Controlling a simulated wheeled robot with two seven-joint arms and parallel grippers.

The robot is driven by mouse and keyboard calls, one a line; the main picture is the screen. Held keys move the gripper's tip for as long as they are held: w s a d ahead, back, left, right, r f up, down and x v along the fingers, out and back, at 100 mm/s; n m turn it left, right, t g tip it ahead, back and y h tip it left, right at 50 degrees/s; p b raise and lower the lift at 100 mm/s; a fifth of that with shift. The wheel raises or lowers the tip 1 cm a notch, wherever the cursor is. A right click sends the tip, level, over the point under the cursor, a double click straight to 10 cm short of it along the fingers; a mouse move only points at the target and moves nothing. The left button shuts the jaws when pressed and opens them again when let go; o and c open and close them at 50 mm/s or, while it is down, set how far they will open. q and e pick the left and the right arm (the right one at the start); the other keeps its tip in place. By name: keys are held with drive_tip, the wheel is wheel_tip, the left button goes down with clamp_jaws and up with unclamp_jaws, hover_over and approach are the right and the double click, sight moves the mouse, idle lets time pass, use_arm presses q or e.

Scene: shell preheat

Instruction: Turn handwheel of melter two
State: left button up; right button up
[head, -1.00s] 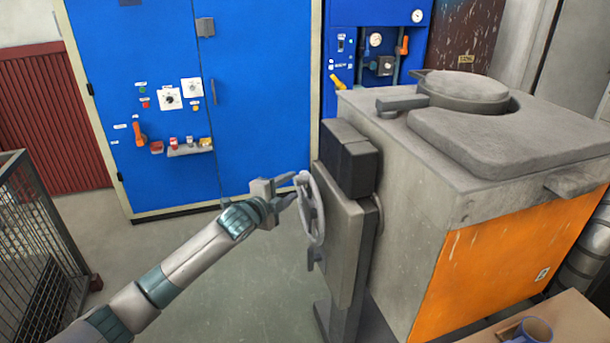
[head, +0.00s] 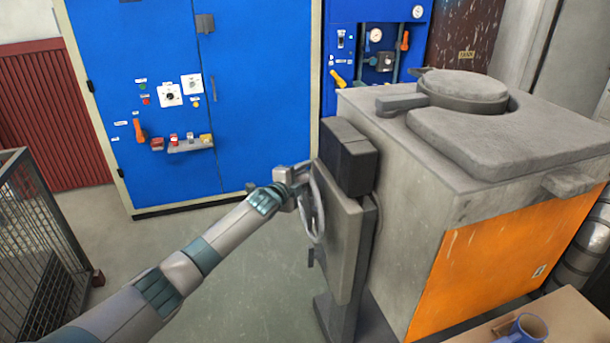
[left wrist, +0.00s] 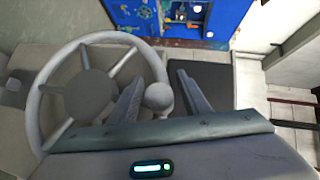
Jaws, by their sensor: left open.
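My left gripper (head: 305,175) is at the upper part of the wheel. Its fingers (left wrist: 162,95) are open, one on each side of the knob, with a gap visible on the right side. Whether the left finger touches the knob cannot be told. My right gripper is not in view.
A blue cabinet (head: 155,110) with knobs and an orange handle stands at the back. A metal mesh cage (head: 40,260) is at the left. The floor between cage and melter is clear.

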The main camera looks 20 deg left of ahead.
use_arm(q)
drive_tip(key=shift+c, duration=0.3)
clamp_jaws()
